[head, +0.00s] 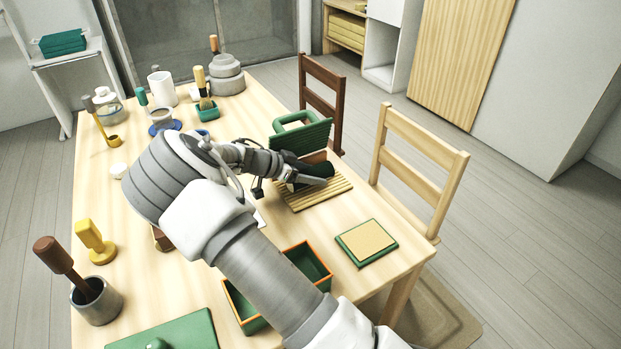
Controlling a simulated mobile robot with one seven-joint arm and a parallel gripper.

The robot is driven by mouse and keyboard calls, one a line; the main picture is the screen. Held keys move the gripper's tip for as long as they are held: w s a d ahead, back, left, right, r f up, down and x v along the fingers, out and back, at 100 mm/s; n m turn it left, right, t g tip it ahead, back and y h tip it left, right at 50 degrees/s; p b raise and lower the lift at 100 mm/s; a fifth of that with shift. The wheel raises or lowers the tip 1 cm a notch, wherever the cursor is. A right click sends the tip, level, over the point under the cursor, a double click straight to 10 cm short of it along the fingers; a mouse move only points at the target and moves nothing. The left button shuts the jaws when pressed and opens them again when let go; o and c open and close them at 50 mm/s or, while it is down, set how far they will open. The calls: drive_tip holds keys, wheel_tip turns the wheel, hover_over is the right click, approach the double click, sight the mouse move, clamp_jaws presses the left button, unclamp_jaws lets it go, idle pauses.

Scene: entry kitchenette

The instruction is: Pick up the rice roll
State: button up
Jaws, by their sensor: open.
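A grey finger shows in front of the roll. My gripper hides the roll's left part, and I cannot tell whether the fingers touch it.
A green ridged board (302,137) with a handle stands just behind the roll. A green board with a tan top (366,242) lies in front of the mat. Green boxes with orange rims (318,264) sit under my arm. Chairs (418,150) stand along the right edge.

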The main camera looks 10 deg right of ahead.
clamp_jaws()
idle(0.3)
